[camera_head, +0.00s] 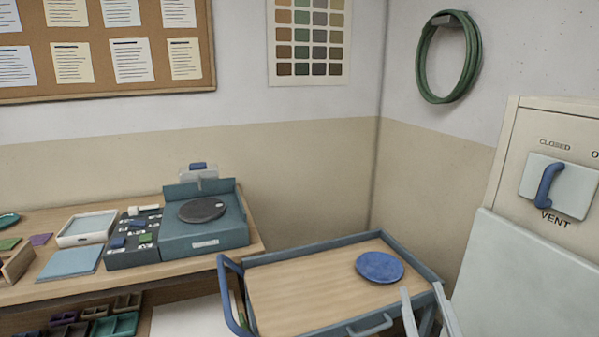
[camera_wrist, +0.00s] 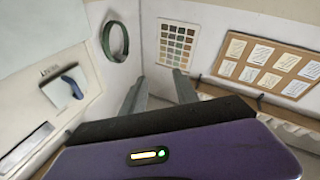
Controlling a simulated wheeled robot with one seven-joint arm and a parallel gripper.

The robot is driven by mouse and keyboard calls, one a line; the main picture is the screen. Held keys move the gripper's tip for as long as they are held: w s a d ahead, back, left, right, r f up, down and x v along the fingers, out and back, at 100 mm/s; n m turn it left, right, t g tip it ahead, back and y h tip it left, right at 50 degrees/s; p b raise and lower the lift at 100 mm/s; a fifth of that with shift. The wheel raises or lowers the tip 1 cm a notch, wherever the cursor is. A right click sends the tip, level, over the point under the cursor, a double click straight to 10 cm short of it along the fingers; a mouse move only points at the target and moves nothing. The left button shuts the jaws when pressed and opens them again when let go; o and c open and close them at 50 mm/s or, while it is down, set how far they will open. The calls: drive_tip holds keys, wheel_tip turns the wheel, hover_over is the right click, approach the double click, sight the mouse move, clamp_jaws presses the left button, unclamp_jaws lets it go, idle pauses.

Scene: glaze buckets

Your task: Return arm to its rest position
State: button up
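My gripper (camera_head: 421,290) shows at the lower right of the head view as two pale fingers in front of the cart's right end. The fingers stand apart with nothing between them. In the wrist view my gripper (camera_wrist: 159,77) also has its two grey fingers spread, pointing toward the room's corner and walls. The rest of my arm is below the head view's frame, so its pose is hidden.
A wooden-topped cart (camera_head: 300,292) carries a blue round disc (camera_head: 380,267). A bench on the left holds a teal device (camera_head: 205,238) and trays. A pale cabinet (camera_head: 535,265) with a blue vent handle (camera_head: 548,186) stands close at right. A green hose (camera_head: 423,58) hangs above.

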drive_tip(key=s+f+m+g, duration=0.1)
drive_tip(key=s+f+g, duration=0.1)
drive_tip(key=s+f, duration=0.4)
drive_tip(key=s+f+g, duration=0.2)
drive_tip(key=s+f, duration=0.3)
drive_tip(key=s, duration=1.2)
drive_tip(key=s+d+f+m+g+y, duration=0.1)
drive_tip(key=s+f, duration=0.5)
drive_tip(key=s, duration=0.6)
drive_tip(key=shift+s+f+m+g, duration=0.2)
drive_tip(key=shift+f+m+g, duration=0.1)
drive_tip(key=shift+g, duration=0.4)
drive_tip(key=shift+d, duration=0.15)
